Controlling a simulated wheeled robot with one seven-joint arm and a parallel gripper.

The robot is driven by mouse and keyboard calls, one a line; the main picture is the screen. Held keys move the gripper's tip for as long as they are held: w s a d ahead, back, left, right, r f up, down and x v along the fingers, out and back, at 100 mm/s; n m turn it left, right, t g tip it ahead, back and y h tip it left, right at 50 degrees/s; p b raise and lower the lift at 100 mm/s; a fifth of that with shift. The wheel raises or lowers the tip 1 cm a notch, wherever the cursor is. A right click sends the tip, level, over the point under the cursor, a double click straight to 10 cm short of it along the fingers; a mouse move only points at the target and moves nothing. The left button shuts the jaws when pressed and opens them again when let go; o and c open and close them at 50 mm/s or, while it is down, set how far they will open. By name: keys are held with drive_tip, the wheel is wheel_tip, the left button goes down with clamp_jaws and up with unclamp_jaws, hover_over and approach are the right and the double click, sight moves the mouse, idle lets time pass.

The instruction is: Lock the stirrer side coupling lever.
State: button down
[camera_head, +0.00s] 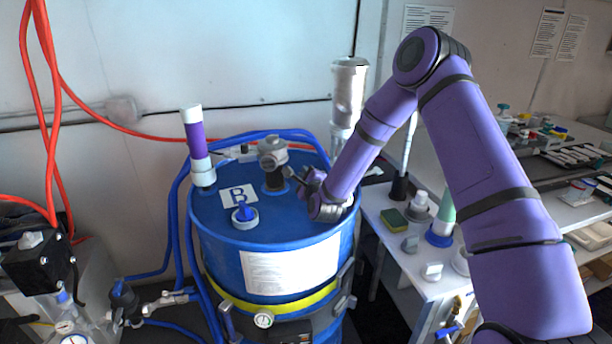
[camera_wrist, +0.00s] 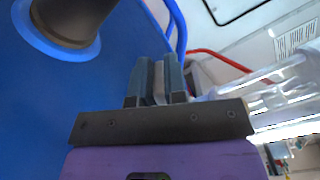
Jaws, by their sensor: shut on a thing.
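My gripper (camera_head: 307,180) is over the top of the blue drum (camera_head: 215,222), right of the grey fitting (camera_head: 272,160) on the lid. In the wrist view my gripper (camera_wrist: 158,72) has its two fingers close together around a narrow light-grey piece (camera_wrist: 159,82). This piece looks like a lever, but most of it is hidden between the fingers. I cannot tell whether the lever is locked. The silver stirrer-like cylinder (camera_head: 349,95) stands upright at the drum's back right. My arm hides its lower part and coupling.
Blue hoses (camera_head: 174,215) run around the drum. A side table (camera_head: 405,272) with small parts stands right. Orange hoses (camera_head: 45,120) hang left.

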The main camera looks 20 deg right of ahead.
drive_tip(key=shift+r, duration=0.1)
drive_tip(key=d+r+m, duration=0.1)
drive_tip(key=m, duration=0.1)
drive_tip(key=d+r+m, duration=0.1)
drive_tip(key=m, duration=0.1)
drive_tip(key=shift+d+r+m, duration=0.1)
drive_tip(key=shift+r+m, duration=0.1)
drive_tip(key=shift+m, duration=0.1)
drive_tip(key=shift+d+r+m, duration=0.35)
drive_tip(key=shift+d+m, duration=0.25)
drive_tip(key=shift+m, duration=0.4)
drive_tip(key=shift+d+r+m, duration=0.35)
drive_tip(key=shift+d+m, duration=0.25)
drive_tip(key=shift+m, duration=0.4)
drive_tip(key=c, duration=1.2)
unclamp_jaws()
drive_tip(key=shift+o, duration=0.2)
